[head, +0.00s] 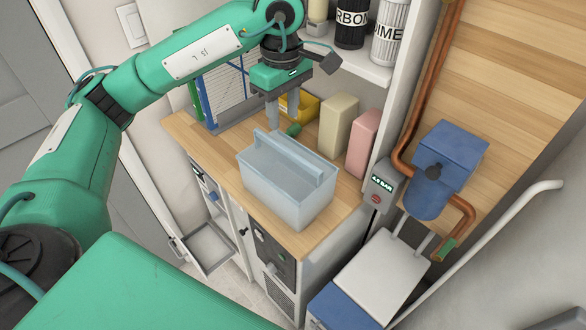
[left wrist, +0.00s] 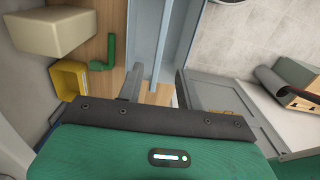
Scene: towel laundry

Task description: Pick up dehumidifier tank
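The dehumidifier tank (head: 285,185) is a pale blue, see-through box with a bar handle (head: 290,157) along its top. It stands upright on the wooden counter (head: 222,150). My left gripper (head: 283,115) points down above and behind the far end of the tank, with its fingers apart and nothing between them that I can make out. In the left wrist view the fingers (left wrist: 157,88) also show spread, and part of the tank (left wrist: 178,45) lies just beyond them. Its near end is hidden there by the gripper body. My right gripper is not in view.
Behind the tank are a green elbow piece (head: 293,130), a yellow bin (head: 305,108), a beige block (head: 338,125) and a pink block (head: 362,145). A blue rack (head: 225,95) stands at the counter's back left. Copper pipes and a blue box (head: 450,150) are at the right.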

